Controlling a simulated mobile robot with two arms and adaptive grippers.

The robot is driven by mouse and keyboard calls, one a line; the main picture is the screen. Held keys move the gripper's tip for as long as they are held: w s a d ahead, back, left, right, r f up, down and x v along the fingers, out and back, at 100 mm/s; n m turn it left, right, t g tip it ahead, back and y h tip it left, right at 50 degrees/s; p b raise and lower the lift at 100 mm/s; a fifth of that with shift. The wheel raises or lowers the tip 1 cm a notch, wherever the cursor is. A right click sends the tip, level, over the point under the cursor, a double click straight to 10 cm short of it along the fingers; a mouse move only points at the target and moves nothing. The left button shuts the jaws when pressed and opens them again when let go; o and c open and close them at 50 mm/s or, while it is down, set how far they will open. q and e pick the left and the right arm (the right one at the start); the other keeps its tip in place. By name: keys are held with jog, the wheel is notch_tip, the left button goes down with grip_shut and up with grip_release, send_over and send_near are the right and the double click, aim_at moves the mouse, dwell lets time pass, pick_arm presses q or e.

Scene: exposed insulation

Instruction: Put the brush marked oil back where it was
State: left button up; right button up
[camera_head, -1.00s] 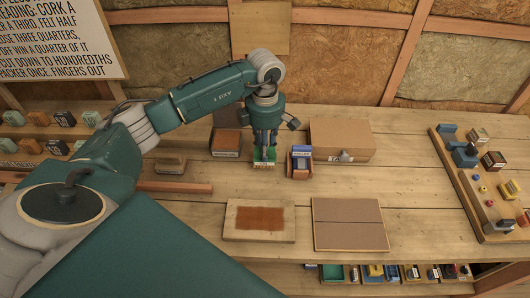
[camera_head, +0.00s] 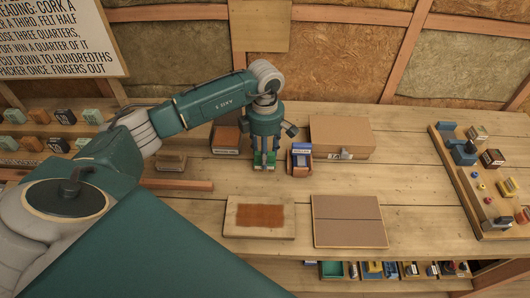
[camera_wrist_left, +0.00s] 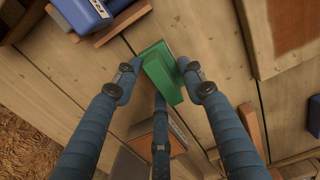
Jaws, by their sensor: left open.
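A green block-like thing (camera_wrist_left: 162,78) stands on the bench and is partly hidden by my left gripper (camera_wrist_left: 160,80); I cannot read any marking on it. In the wrist view the gripper's blue fingers are spread open around it. I cannot tell whether they touch it. The head view shows the same gripper (camera_head: 265,162) pointing down over the green thing (camera_head: 257,158). Right beside it is a blue item in a wooden holder (camera_head: 301,170), with a small label. I cannot tell which thing is the brush marked oil. My right gripper is not in view.
A brown box (camera_head: 226,138) stands left of the gripper and a cardboard box (camera_head: 341,137) to the right. A small wooden item (camera_head: 171,163) lies further left. Two flat boards, one with a brown patch (camera_head: 260,230) and one plain (camera_head: 349,233), lie in front. A tray (camera_head: 440,155) is far right.

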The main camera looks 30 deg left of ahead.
pick_arm(q)
jog(key=shift+r, duration=0.3)
notch_tip(320, 180, up, 12)
jog(key=b, duration=0.3)
jog(key=shift+b, duration=0.4)
jog(key=shift+f, duration=0.15)
